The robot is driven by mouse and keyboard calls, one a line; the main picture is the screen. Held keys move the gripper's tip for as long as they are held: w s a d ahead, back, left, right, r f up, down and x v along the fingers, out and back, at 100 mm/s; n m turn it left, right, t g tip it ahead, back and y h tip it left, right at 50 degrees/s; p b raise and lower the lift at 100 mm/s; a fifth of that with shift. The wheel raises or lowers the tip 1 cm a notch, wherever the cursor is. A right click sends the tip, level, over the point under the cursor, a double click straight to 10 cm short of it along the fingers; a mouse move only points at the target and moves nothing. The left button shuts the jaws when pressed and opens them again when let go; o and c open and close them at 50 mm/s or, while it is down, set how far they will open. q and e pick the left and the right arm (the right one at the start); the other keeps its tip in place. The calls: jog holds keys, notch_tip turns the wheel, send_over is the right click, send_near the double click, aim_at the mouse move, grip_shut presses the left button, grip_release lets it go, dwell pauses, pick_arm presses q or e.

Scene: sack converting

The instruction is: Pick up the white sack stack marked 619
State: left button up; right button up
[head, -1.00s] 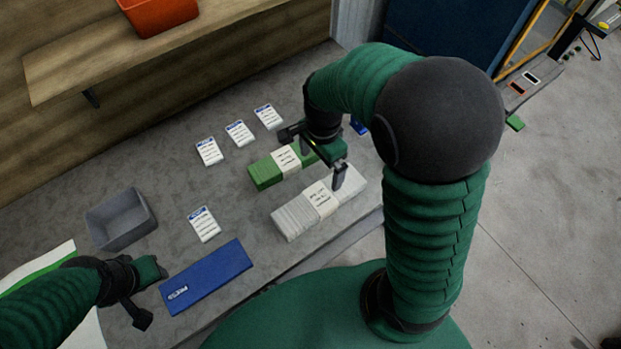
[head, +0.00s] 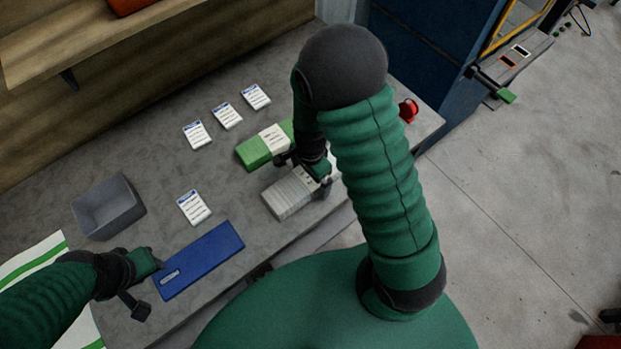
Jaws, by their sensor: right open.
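The white sack stack (head: 287,198) lies on the grey table near its front edge, with a paper band around it. The number on the band is too small to read, and its right part is hidden by my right arm. My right gripper (head: 304,172) is open and over the band part of the white stack, with fingers on either side as far as I can see. Whether it touches the stack I cannot tell. My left gripper (head: 146,284) is at the left, by the blue press board, away from the stack; its jaws are unclear.
A green banded stack (head: 254,153) lies right behind the white one. Several white label cards (head: 194,207) lie on the table (head: 150,160). A blue flat piece (head: 200,261) and a grey bin (head: 107,207) are at left. A red round object (head: 408,110) is at right.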

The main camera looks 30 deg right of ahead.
jog(key=shift+w, duration=0.15)
jog(key=shift+c, duration=0.4)
jog(key=c, duration=2)
jog(key=shift+r, duration=0.15)
jog(key=shift+c, duration=0.2)
